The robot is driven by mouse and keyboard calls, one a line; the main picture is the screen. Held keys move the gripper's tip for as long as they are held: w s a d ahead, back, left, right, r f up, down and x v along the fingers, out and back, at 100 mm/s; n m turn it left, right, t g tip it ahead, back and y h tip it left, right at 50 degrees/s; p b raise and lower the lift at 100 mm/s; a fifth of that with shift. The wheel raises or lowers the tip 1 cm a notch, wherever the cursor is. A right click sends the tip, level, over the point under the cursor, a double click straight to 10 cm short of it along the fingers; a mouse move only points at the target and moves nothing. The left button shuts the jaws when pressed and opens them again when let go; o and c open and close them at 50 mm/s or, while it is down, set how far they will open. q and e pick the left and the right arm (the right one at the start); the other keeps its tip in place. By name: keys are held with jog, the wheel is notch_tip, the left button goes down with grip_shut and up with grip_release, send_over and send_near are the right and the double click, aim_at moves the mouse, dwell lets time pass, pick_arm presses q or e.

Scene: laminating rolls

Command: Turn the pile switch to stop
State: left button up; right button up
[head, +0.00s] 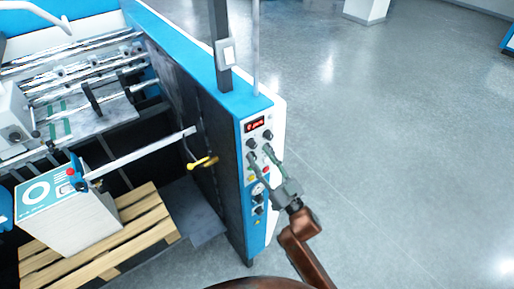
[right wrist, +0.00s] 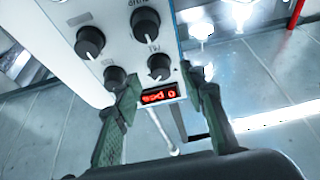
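The control panel (head: 245,160) is on the end of the blue and white machine, with a red lit display (head: 257,124) and several black knobs. Two knobs, one left (head: 252,143) and one right (head: 267,134), sit just below the display. My right gripper (head: 260,153) is in front of the panel, its green fingers apart and empty. In the right wrist view, a knob (right wrist: 158,68) beside the display appears between the fingertips; contact cannot be told. Another knob (right wrist: 115,78) is near the left finger. The labels are too blurred to pick out the pile switch. My left gripper is out of view.
A red button (head: 266,169) and more knobs (head: 258,210) are lower on the panel, partly behind my gripper. A paper stack (head: 75,225) stands on a wooden pallet (head: 140,235). The floor to the right is clear.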

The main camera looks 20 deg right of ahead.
aim_at(252, 144)
jog(key=shift+x, duration=1.35)
jog(key=shift+s, duration=0.1)
jog(key=shift+c, duration=0.4)
grip_shut()
